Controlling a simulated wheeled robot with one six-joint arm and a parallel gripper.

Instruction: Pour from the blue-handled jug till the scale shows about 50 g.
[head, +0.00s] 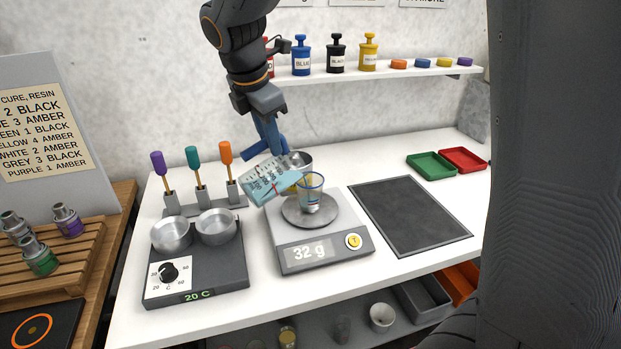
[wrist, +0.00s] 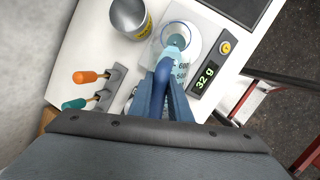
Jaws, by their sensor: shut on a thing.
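My gripper (head: 268,133) is shut on the handle of the blue-handled jug (head: 268,181). The jug is tilted, with its mouth low and to the right, beside the rim of a clear cup. The jug also shows in the wrist view (wrist: 176,68), over the cup. The clear cup (head: 311,190) has a blue rim and stands upright on the round pan of the scale (head: 321,248). The scale's display reads 32 g in both views. Whether liquid is running from the jug I cannot tell. The jug's handle is partly hidden by my gripper.
A metal pot (head: 299,160) stands behind the scale. A hotplate (head: 197,275) with two metal pans is at left, reading 20 C. A rack (head: 203,204) of coloured-handled tools stands behind it. A dark mat (head: 409,214) lies clear at right, with green (head: 431,165) and red (head: 462,160) trays beyond.

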